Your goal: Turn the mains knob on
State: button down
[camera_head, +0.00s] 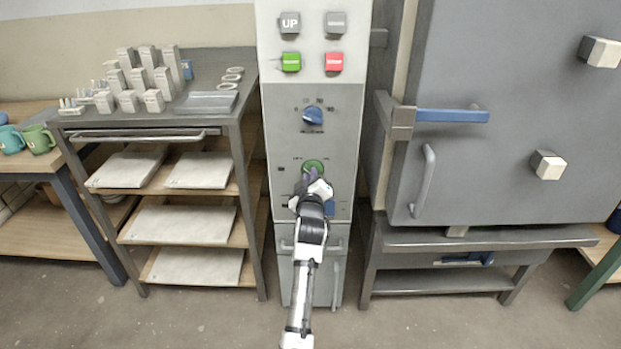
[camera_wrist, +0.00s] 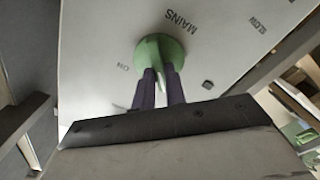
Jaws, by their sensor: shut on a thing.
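The green mains knob (camera_head: 312,166) is on the front of the grey control panel (camera_head: 345,140), below a blue knob (camera_head: 313,116). In the wrist view the green knob (camera_wrist: 160,54) sits beside the printed word MAINS, with ON printed to its lower left. My gripper (camera_head: 315,177) is at the knob from below. In the wrist view the two dark fingers of my gripper (camera_wrist: 162,80) are closed on the knob's grip, one on each side. A pale pointer shows between the fingers. The gripper hides part of the panel below the knob in the head view.
Green (camera_head: 291,61) and red (camera_head: 334,62) buttons are higher on the panel. A shelf rack (camera_head: 245,110) with pale slabs and blocks stands close on the left. A grey kiln (camera_head: 500,60) with a blue latch handle (camera_head: 452,116) stands close on the right.

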jog(key=shift+d+m+p, duration=0.15)
jog(key=shift+m+p, duration=0.2)
jog(key=shift+m, duration=2.55)
jog(key=shift+d+m+p, duration=0.15)
jog(key=shift+m+p, duration=0.15)
jog(key=shift+m, duration=2.6)
jog(key=shift+d+m+p, duration=0.15)
jog(key=shift+m+p, duration=0.2)
jog(key=shift+m, duration=2.55)
jog(key=c, duration=1.4)
grip_release()
jog(key=shift+c, duration=0.2)
jog(key=shift+s, duration=0.1)
jog(key=s+b, duration=0.1)
jog(key=s, duration=1.2)
jog(key=shift+s+b, duration=0.3)
